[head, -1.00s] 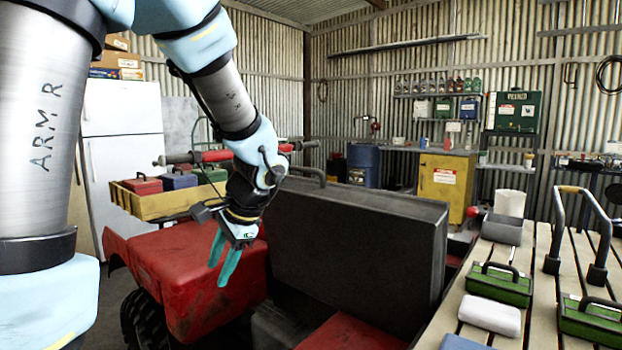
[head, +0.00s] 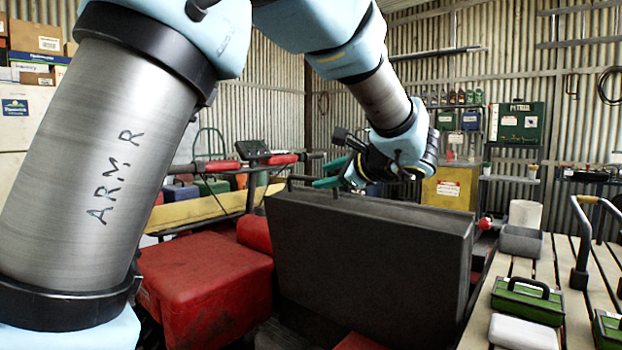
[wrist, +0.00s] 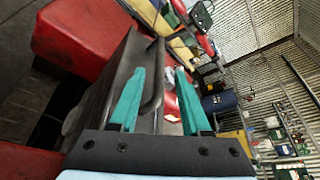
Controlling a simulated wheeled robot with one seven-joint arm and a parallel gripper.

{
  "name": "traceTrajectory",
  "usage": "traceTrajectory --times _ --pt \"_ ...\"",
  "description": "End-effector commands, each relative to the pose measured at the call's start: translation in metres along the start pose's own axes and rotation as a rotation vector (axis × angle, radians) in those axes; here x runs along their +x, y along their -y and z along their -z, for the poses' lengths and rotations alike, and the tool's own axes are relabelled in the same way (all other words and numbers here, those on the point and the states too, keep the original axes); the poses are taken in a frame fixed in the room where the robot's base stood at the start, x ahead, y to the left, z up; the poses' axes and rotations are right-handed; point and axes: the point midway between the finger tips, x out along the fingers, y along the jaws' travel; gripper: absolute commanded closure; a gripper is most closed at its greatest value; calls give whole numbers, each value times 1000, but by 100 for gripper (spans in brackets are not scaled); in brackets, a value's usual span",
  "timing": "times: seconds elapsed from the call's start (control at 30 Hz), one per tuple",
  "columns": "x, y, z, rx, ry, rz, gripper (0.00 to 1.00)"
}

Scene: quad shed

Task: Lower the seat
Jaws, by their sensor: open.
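The seat (head: 370,262) is a large dark slab tipped up on edge on the red quad bike. A grey bar handle (wrist: 153,62) stands on its upper edge. In the wrist view my gripper (wrist: 160,74) is open, and the handle appears between the two fingers, nearer the left one. I cannot tell whether either finger touches it. The seat (wrist: 112,78) also shows at the left of the wrist view.
Red bodywork (head: 205,285) lies left of the seat. A yellow rack (head: 190,209) with coloured boxes is behind it. A yellow cabinet (head: 447,188) stands behind.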

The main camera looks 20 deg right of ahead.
Motion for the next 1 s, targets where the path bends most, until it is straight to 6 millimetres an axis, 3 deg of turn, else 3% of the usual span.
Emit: traceTrajectory --times 0.1,0.3,0.5,0.77,1.0 --pt "24 0 -2 2 3 -3 53" --pt "52 0 -1 0 1 -2 53" --pt "64 -1 0 0 0 -2 53" --pt "65 -1 0 0 -1 -1 53" --pt "64 -1 0 0 -1 -1 80"
